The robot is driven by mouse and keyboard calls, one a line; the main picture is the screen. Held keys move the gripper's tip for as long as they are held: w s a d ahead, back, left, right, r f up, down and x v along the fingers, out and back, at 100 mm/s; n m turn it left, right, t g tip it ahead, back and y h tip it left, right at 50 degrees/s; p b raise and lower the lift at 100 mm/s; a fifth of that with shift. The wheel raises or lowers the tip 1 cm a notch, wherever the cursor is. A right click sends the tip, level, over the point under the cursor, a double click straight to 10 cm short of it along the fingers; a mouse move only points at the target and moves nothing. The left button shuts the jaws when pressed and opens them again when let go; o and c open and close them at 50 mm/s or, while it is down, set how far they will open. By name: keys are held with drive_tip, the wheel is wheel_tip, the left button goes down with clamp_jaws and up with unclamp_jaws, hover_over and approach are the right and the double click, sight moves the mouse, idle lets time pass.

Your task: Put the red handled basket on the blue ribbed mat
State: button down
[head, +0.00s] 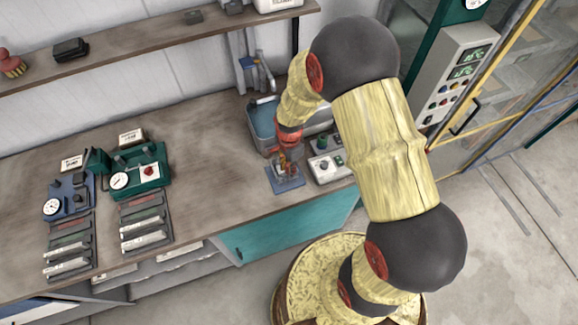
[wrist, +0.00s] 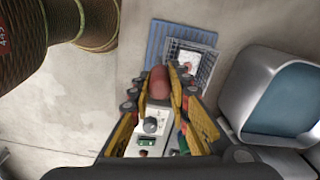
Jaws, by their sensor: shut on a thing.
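The blue ribbed mat (head: 293,185) lies on the workbench near its front edge; in the wrist view the mat (wrist: 158,42) shows to the left of and behind the basket. The grey wire-sided basket (wrist: 206,62) overlaps the mat's right part in that view, with something pale inside. Its red handle (wrist: 158,82) is between my fingers. My gripper (wrist: 160,76) is shut on the handle, and it also shows in the head view (head: 286,154) low over the mat. Whether the basket's bottom touches the mat I cannot tell; my fingers hide part of it.
A sink basin (head: 262,125) stands just behind the mat. A control box (head: 328,165) with knobs is close on the right. A green gauge unit (head: 140,170) and a blue gauge unit (head: 70,198) stand to the left. The bench between them and the mat is clear.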

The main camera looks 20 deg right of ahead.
drive_tip(key=shift+f, duration=0.25)
drive_tip(key=shift+f, duration=0.15)
drive_tip(key=c, duration=1.8)
unclamp_jaws()
drive_tip(key=shift+o, duration=0.6)
